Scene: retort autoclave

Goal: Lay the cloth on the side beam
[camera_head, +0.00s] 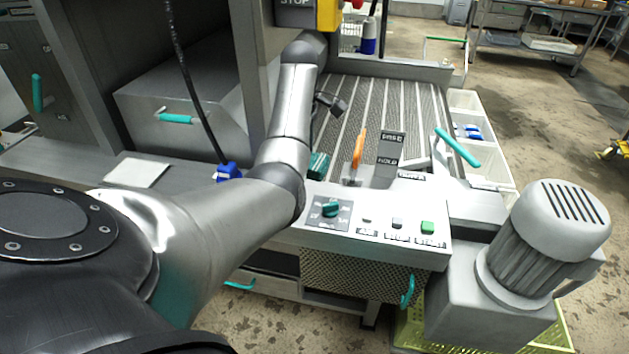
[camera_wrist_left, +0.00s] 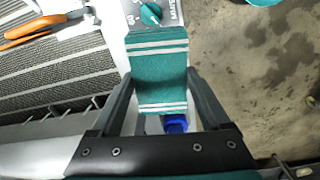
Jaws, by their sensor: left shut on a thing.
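The teal cloth with pale stripes (camera_wrist_left: 160,72) is between the two fingers of my left gripper (camera_wrist_left: 160,84) in the left wrist view. My left gripper is shut on it, close to the knob panel. In the head view a small teal part of the cloth (camera_head: 318,165) shows beside the panel's left edge; my forearm hides most of the gripper there. A grey beam (camera_head: 190,176) runs left from the panel; I cannot tell whether the cloth touches it. My right gripper is in neither view.
The control panel (camera_head: 373,222) has a teal knob and push buttons. The ribbed conveyor bed (camera_head: 385,100) lies beyond it, with an orange lever (camera_head: 358,147). A blue object (camera_head: 228,172) and white pad (camera_head: 137,172) are on the left. A motor (camera_head: 545,240) stands at right.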

